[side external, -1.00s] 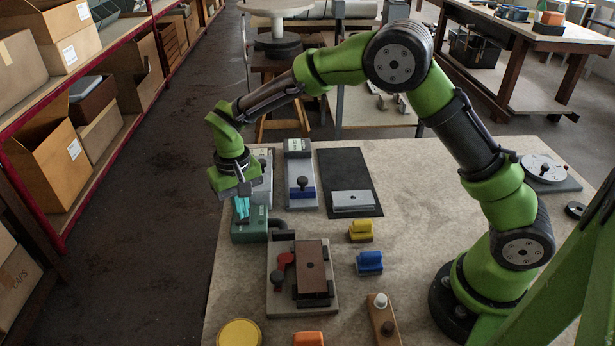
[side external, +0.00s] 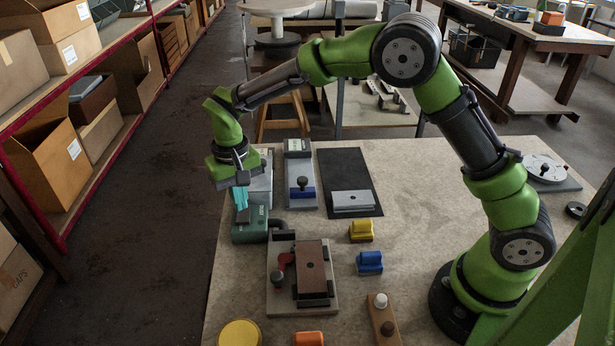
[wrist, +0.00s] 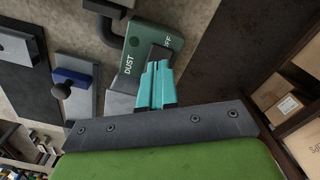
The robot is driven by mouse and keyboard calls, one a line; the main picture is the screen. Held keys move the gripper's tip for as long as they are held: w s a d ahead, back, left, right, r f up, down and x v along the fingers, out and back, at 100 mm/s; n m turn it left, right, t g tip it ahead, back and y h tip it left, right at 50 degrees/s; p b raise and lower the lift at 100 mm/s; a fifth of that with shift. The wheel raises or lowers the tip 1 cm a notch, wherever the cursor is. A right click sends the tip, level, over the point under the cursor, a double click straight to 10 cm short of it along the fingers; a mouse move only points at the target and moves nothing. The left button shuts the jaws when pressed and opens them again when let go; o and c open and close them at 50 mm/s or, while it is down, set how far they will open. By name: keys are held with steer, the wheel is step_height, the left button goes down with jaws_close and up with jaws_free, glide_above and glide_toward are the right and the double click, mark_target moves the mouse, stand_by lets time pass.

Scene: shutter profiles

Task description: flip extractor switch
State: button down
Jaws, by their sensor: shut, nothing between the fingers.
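The extractor switch is a green box (side external: 250,232) at the table's left edge, with a grey hose or pipe bend at its right side. In the wrist view the box (wrist: 145,35) reads "DUST" and what looks like "OFF", and a dark lever or paddle (wrist: 160,52) lies on its face between the words. My gripper (side external: 241,214) is shut and empty, with its teal fingertips pointing down at the box. In the wrist view the fingertips (wrist: 157,66) overlap the near end of the dark piece. I cannot tell whether they touch it.
A grey device with a blue strip and black knob (side external: 302,185) stands behind and to the right. A fixture with a brown block (side external: 312,265) stands in front. Yellow (side external: 361,231) and blue (side external: 370,263) blocks lie to the right. The floor drops away left of the table.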

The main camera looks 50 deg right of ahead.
mark_target(247, 220)
steer(key=shift+r, duration=1.95)
steer(key=shift+f, duration=0.25)
steer(key=shift+s+d+f+n, duration=0.1)
steer(key=shift+s+f+n, duration=0.25)
steer(key=shift+s, duration=0.3)
steer(key=s+d+r+t, duration=0.2)
steer(key=s+d+r, duration=0.2)
steer(key=s, duration=0.3)
steer(key=s+d+r+m+t+y, duration=0.1)
steer(key=s+d+r+t, duration=0.1)
steer(key=s+r, duration=0.3)
steer(key=s+d+r+t+y, duration=0.1)
steer(key=s+d+r+t, duration=0.2)
steer(key=s, duration=0.6)
steer(key=d+r, duration=0.1)
steer(key=d, duration=0.1)
steer(key=shift+s+d+r+m, duration=0.25)
steer(key=shift+s+d+m, duration=0.1)
